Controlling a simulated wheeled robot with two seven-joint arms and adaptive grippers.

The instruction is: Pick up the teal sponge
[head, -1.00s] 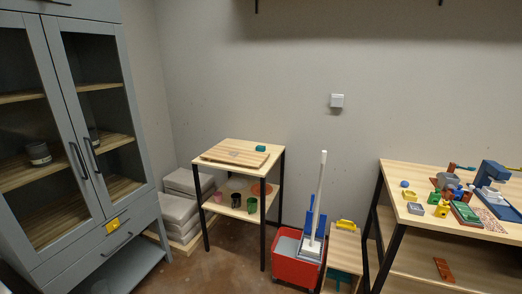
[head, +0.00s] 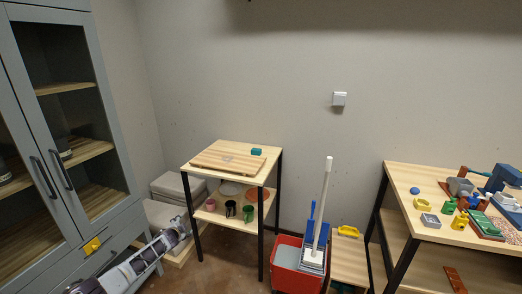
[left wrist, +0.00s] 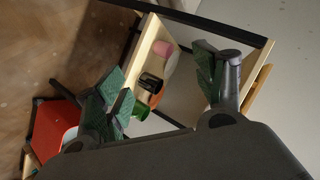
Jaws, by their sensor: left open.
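In the left wrist view I cannot make out the sponge. My left gripper (head: 184,226) is low at the table's left side, below the top and well apart from the sponge. In the left wrist view its fingers (left wrist: 160,85) are spread and empty, with the table beyond them. My right gripper is in neither view.
Pink, black and green cups (head: 248,213) and dishes stand on the table's lower shelf. A red mop bucket (head: 287,270) stands right of the table. A grey cabinet (head: 110,130) is at left. A workbench (head: 400,172) with several small objects is at right.

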